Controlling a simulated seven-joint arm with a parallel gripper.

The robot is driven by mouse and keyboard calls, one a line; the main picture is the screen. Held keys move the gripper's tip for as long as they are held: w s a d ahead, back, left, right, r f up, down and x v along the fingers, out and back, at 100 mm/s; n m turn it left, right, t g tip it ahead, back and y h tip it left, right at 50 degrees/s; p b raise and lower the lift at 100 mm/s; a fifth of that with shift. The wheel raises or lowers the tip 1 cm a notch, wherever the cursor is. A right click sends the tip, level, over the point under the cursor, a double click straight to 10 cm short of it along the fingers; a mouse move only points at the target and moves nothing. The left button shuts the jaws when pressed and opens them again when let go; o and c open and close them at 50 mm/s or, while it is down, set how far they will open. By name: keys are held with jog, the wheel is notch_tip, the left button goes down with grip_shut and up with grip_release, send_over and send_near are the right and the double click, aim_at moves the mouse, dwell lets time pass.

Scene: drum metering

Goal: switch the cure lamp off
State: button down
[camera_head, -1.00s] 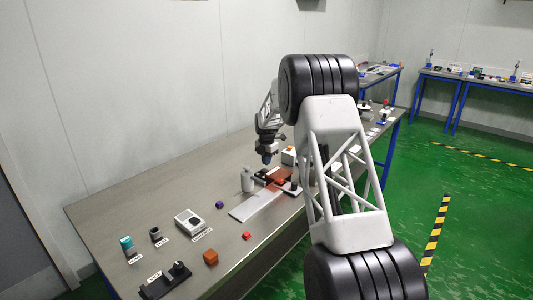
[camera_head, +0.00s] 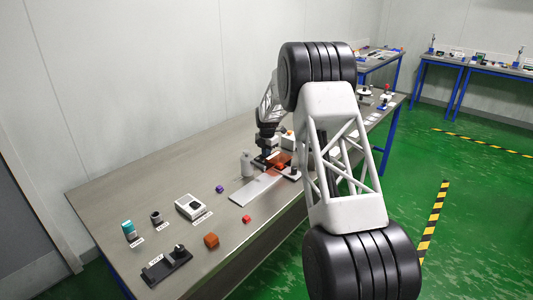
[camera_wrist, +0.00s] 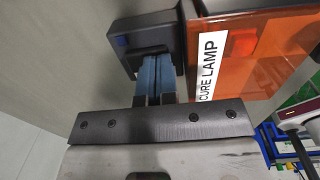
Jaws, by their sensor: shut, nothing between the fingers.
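The cure lamp shows in the wrist view as a dark housing (camera_wrist: 150,27) with a see-through orange shield (camera_wrist: 265,60) and a white "CURE LAMP" label (camera_wrist: 207,66). In the head view my gripper (camera_head: 266,151) is down at the orange shield (camera_head: 281,159); the lamp is partly hidden by my arm.
A pale plate (camera_head: 252,190) lies in front of the lamp, and a grey bottle (camera_head: 247,164) stands left of it. A white box (camera_head: 190,206), a purple block (camera_head: 220,189), an orange-brown cube (camera_head: 211,240) and a red cube (camera_head: 246,219) are nearer. The far-left tabletop is bare.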

jog(key=shift+s+f, duration=0.1)
jog(key=shift+f, duration=0.1)
dwell(0.3)
jog(key=shift+w+a+r, duration=0.25)
jog(key=shift+w+a, duration=0.25)
jog(key=shift+w, duration=0.05)
jog(key=shift+r, duration=0.15)
notch_tip(320, 180, up, 14)
jog(key=s+d, duration=0.1)
jog(key=shift+s+d+f, duration=0.2)
jog(key=shift+s+d, duration=0.05)
dwell(0.6)
dwell(0.3)
